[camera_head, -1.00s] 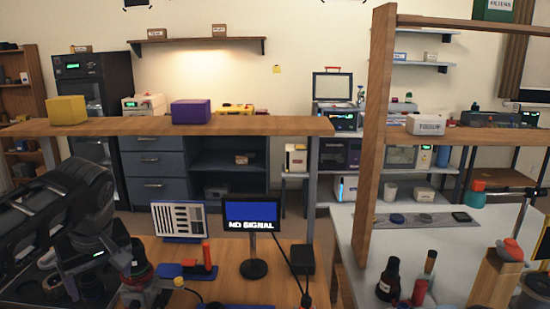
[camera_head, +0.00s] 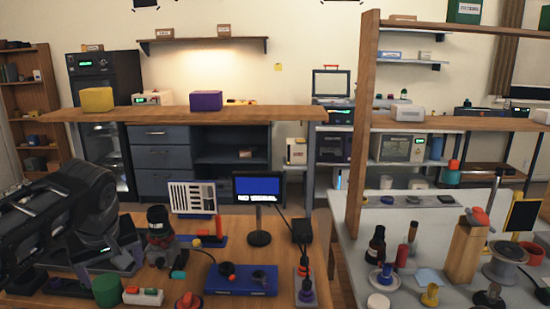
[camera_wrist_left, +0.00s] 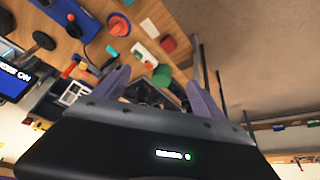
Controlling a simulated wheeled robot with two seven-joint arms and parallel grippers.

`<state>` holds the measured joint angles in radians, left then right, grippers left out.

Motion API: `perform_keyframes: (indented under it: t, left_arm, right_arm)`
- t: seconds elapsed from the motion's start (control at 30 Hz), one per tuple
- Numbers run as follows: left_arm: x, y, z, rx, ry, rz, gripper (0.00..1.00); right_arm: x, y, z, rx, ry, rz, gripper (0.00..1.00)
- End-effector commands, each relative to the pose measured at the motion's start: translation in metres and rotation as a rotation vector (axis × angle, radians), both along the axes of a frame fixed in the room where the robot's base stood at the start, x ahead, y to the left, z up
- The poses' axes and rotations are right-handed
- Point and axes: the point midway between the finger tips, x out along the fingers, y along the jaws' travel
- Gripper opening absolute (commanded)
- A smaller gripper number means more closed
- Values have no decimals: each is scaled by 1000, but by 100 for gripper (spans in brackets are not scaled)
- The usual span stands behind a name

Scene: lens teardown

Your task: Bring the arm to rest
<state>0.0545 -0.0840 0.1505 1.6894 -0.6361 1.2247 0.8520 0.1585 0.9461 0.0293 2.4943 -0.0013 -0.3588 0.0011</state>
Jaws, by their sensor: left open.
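My left arm (camera_head: 75,215) comes in from the left of the head view, low over the left part of the wooden bench (camera_head: 215,295). In the left wrist view, the two fingers of my left gripper (camera_wrist_left: 158,88) stand apart with nothing held between them. A green cylinder (camera_wrist_left: 161,76) and a small white box with coloured buttons (camera_wrist_left: 143,53) show beyond the fingers. The same green cylinder shows in the head view (camera_head: 107,290), below my arm. My right gripper is not in view.

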Motion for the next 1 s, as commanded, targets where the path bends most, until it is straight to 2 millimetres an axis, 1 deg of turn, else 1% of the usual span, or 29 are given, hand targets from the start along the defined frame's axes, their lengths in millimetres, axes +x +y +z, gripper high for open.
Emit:
perform_keyframes:
  t: [0.17,0.23,0.37,0.47,0.57,0.6,0.63,0.67,0.7,0.77,0.8,0.87,0.9,0.97,1.0]
  left_arm:
    - [24,-20,-4,-13,-79,-133,80]
    - [36,-32,-11,-24,-111,-200,80]
    - [60,-64,-41,-53,-158,-342,80]
    - [76,-93,-76,-84,-186,-448,80]
    - [86,-129,-129,-132,-208,-555,80]
    - [87,-145,-156,-158,-213,-594,80]
    - [85,-156,-179,-176,-215,-619,80]
    - [82,-168,-202,-196,-215,-640,80]
    - [74,-182,-231,-220,-214,-662,80]
    - [58,-200,-275,-254,-202,-681,80]
    - [44,-209,-304,-272,-189,-686,80]
    - [17,-221,-344,-296,-158,-685,80]
    - [-4,-228,-369,-312,-131,-681,80]
    - [-38,-236,-403,-334,-80,-669,80]
    - [-63,-240,-423,-349,-40,-659,80]
  right_arm:
    - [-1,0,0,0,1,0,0]
    - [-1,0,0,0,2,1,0]
    - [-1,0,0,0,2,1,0]
    - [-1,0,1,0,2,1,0]
    - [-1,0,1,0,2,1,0]
    - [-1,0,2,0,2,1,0]
    - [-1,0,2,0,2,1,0]
    - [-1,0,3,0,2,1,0]
    - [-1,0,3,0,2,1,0]
    - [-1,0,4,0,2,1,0]
    - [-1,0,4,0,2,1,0]
    - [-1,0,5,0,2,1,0]
    - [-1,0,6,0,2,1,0]
    - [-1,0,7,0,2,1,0]
    - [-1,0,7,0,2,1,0]
